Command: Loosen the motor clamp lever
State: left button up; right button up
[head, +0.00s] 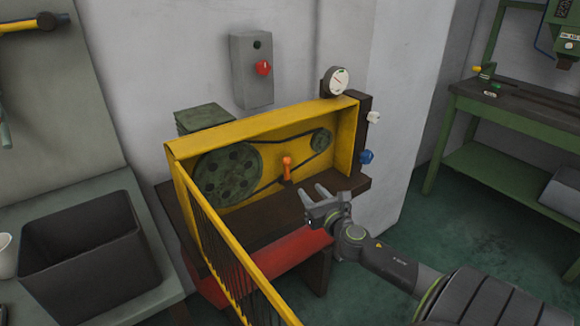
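The orange lever (287,167), likely the motor clamp lever, stands nearly upright inside the yellow machine housing (262,128), between the large green pulley (228,174) and the small pulley (320,140). A dark belt runs around both pulleys. My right gripper (316,192) is in front of the housing, to the right of and a little below the lever. Its fingers are spread and point up and left, with nothing visible between them. It looks apart from the lever. My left gripper is out of view.
A yellow barred guard (233,258) swings out at the front left. A dark bin (92,255) stands on the left bench. A grey box with a red knob (263,68) is on the wall. A gauge (336,82) and a blue knob (367,157) sit at the housing's right side.

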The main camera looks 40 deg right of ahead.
aim_at(289, 165)
jog(key=x, duration=1.5)
jog(key=shift+f+b, duration=0.1)
jog(key=shift+b, duration=0.25)
grip_shut()
